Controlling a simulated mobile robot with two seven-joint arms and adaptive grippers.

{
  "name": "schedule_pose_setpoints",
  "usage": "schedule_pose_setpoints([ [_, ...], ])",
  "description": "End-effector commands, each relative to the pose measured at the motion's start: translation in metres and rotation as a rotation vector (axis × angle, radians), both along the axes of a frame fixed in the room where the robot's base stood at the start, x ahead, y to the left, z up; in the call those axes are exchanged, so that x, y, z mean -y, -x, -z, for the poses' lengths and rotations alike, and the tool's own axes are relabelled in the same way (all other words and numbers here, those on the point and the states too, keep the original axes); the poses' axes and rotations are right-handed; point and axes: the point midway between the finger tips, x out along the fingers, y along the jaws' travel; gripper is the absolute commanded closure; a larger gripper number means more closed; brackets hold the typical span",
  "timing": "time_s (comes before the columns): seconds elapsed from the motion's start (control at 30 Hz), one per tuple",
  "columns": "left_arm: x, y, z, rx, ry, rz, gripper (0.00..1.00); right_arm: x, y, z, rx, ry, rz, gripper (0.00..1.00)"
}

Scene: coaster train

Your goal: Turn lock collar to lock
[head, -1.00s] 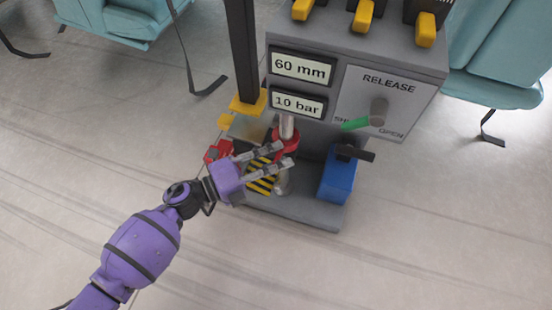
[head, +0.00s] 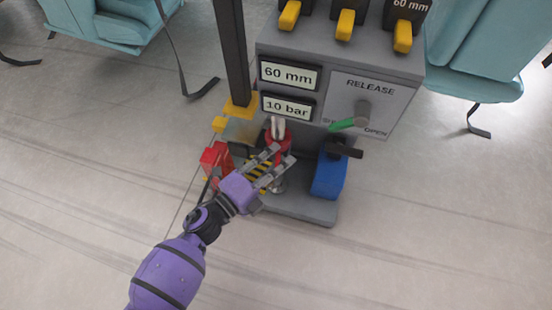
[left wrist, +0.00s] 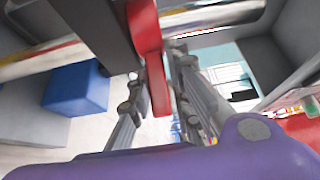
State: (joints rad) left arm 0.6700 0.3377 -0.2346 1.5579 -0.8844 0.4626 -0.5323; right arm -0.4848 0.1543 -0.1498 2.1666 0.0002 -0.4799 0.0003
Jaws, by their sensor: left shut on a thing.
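The red lock collar (head: 284,142) sits around an upright metal rod (head: 278,126) at the front of the grey machine. My left gripper (head: 281,157) reaches it from the lower left, its fingers pointing up and right in the head view. In the left wrist view, a red bar (left wrist: 147,40), seemingly part of the collar, lies between the two fingers (left wrist: 152,95), and the gripper is shut on it. The fingers hide part of the collar in the head view. My right gripper is in neither view.
The machine's panel (head: 360,103) has a green lever (head: 343,125). A blue block (head: 329,175) with a dark handle (head: 345,149) stands right of the collar. A red part (head: 213,158) and a dark post (head: 231,50) are left. Teal seats (head: 470,50) stand behind; the floor in front is clear.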

Motion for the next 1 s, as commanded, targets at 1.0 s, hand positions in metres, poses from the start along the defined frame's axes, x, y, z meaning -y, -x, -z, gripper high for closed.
schedule_pose_setpoints([
  [1.0,-0.063,0.059,0.003,-0.007,-0.003,0.000,0.66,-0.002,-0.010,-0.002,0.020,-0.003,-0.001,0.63],
])
